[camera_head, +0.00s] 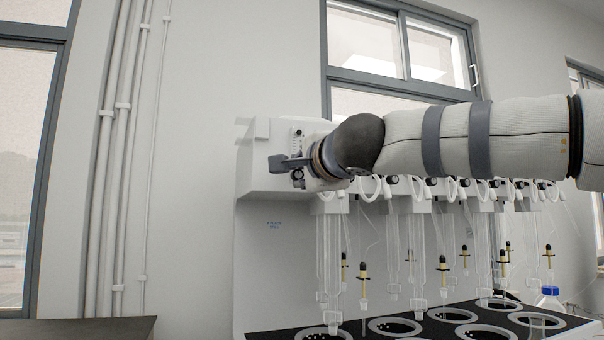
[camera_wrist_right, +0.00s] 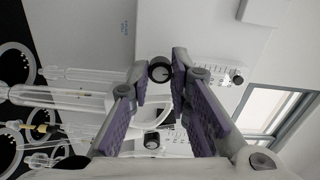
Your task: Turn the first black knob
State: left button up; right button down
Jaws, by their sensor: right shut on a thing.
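The white multi distiller (camera_head: 258,215) stands against the wall in the head view, with a row of black knobs along its front. The first black knob (camera_wrist_right: 160,70), at the left end of the row, sits between the fingertips of my right gripper (camera_wrist_right: 161,66) in the wrist view. The gripper is shut on it, a finger on each side. In the head view my right gripper (camera_head: 288,164) is at the distiller's left end, and the knob is partly hidden there. My left gripper is not in view.
Glass tubes (camera_head: 331,255) and yellow-black fittings (camera_head: 364,272) hang below the knobs. Under them is a black surface with several round openings (camera_head: 395,326). A blue-capped bottle (camera_head: 549,297) stands at the right. My right arm hides part of the distiller's top.

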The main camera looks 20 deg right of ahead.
jog(key=shift+r+m, duration=0.1)
jog(key=shift+m, duration=0.4)
jog(key=c, duration=1.5)
grip_release()
jog(key=shift+a, duration=0.1)
jog(key=shift+o, duration=0.2)
jog(key=s, duration=1.2)
jog(key=shift+d, duration=0.25)
